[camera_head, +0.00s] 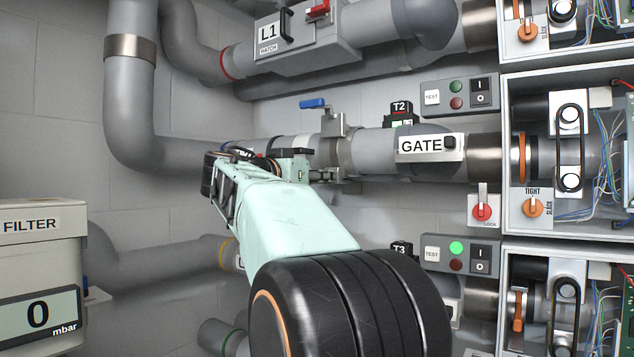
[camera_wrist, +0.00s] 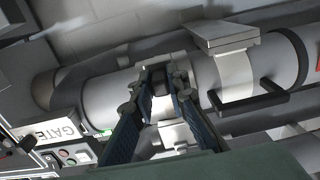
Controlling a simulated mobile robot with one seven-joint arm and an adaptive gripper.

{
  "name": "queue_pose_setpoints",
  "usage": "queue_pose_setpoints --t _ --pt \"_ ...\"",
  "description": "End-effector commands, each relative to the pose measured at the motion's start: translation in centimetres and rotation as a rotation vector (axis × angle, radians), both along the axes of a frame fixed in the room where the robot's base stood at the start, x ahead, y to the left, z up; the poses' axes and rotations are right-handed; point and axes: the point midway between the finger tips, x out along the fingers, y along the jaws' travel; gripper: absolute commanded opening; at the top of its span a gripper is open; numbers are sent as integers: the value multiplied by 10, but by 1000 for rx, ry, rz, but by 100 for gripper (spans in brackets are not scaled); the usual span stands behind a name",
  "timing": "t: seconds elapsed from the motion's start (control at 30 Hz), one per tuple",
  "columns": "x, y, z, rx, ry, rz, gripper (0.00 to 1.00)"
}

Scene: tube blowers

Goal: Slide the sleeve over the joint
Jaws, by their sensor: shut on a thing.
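The middle grey pipe (camera_head: 385,152) runs from the left bend to the GATE sign (camera_head: 425,147). My gripper (camera_head: 325,175) is at the front of this pipe, left of the sign. In the wrist view its two fingers (camera_wrist: 160,82) converge and are shut on a small grey grip on a collar around the pipe, which I take to be the sleeve (camera_head: 346,152). A grey bracket (camera_head: 334,125) with a blue lever (camera_head: 313,103) stands on top there. A paler band (camera_wrist: 235,75) is beside the fingers in the wrist view. The joint cannot be told apart clearly; my arm hides part of the pipe.
The L1 hatch box (camera_head: 305,45) is on the pipe above. Open electrical boxes (camera_head: 513,220) stand at the right. A switch panel (camera_head: 458,97) and a red lock knob (camera_head: 482,211) are near the GATE sign. A filter unit (camera_head: 40,240) is at lower left.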

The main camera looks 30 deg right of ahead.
Motion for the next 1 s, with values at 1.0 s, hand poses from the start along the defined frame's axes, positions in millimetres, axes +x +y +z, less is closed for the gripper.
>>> queue_pose_setpoints --t 1.0 --pt "-2 20 1 -1 0 4 32"
